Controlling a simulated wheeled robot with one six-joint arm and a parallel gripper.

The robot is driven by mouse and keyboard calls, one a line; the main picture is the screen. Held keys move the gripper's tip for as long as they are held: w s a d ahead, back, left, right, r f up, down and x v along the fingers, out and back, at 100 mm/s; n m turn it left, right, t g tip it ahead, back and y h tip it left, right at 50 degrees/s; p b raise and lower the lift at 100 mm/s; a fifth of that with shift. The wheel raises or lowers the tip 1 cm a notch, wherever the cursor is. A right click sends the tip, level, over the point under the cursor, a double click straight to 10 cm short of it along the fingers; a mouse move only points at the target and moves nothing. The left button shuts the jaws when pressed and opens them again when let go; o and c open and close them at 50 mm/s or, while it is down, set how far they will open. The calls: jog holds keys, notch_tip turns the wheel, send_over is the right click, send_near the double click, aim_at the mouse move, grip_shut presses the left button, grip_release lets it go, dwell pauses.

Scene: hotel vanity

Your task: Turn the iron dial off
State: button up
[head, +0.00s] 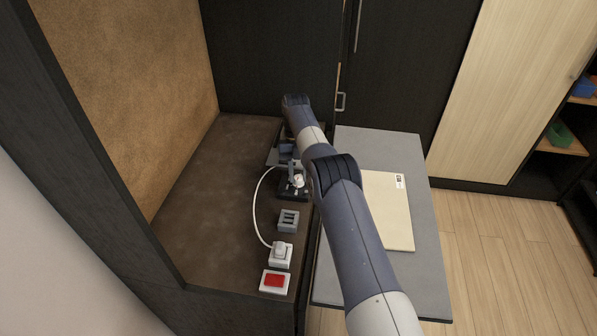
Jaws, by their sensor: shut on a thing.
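The iron (297,183), a small dark and white shape, sits on the right side of the brown vanity counter, partly behind my arm. A white cord (257,207) curves from it to a white plug block (281,253). My gripper (288,162) is down at the iron and shut on a part of it, which appears to be the iron dial. The dial itself is too small and covered to make out, so its setting cannot be read.
A grey slotted block (288,220) and a white-framed red switch (275,281) lie along the counter (205,215). To the right, a grey board (430,245) carries a pale panel (388,215).

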dwell(0.4)
jog(key=o, duration=1)
